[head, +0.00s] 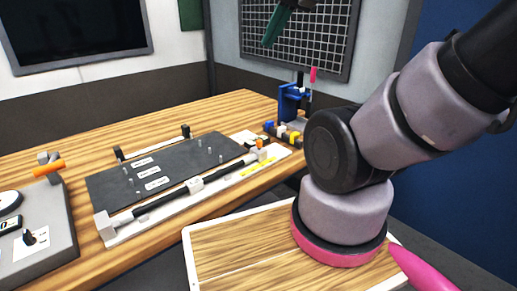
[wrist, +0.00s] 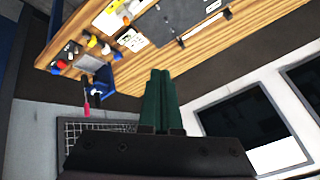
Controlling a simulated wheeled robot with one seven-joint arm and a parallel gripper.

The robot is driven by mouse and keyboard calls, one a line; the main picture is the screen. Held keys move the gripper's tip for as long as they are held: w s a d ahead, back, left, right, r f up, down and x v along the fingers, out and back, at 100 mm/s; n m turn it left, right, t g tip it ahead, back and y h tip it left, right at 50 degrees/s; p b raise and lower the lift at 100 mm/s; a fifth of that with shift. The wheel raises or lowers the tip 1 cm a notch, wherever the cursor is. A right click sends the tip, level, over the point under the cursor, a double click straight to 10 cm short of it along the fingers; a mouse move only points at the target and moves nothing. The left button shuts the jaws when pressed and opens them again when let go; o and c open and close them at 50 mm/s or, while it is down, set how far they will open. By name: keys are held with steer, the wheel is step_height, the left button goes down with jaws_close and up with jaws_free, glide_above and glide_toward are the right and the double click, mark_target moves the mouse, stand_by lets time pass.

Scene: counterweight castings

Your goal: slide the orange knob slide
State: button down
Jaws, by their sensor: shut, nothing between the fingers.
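A small orange knob (head: 259,143) shows at the right end of the dark rail on the long light-coloured base on the wooden table. An orange bar-shaped handle (head: 48,168) stands on the grey panel at the far left. I cannot tell for certain which of the two belongs to the knob slide. My gripper (head: 268,42) has green fingers and is high up near the wall grid, far from both. In the wrist view its fingers (wrist: 158,88) are together with nothing between them. The wrist view shows the table turned over, with no clear view of the slide.
A dark plate (head: 165,172) with pegs and white labels lies behind the rail. A blue stand (head: 291,100) and several small coloured parts sit at the table's right end. A dark screen (head: 75,30) and a wire grid (head: 300,40) hang on the walls.

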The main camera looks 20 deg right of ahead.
steer(key=c, duration=1)
jaws_free()
steer(key=o, duration=0.3)
steer(key=shift+m+g, duration=0.7)
steer(key=shift+g, duration=0.1)
steer(key=w+f, duration=0.2)
steer(key=w, duration=0.1)
steer(key=w+f, duration=0.1)
steer(key=shift+w+d, duration=0.2)
steer(key=shift+d, duration=0.15)
steer(key=m+g+h, duration=0.2)
steer(key=m+g, duration=0.3)
steer(key=g, duration=0.1)
glide_above(259, 140)
step_height(259, 140, down, 20)
steer(key=r, duration=0.1)
step_height(259, 140, down, 12)
steer(key=shift+s+r, duration=0.15)
steer(key=shift+r, duration=0.1)
jaws_close()
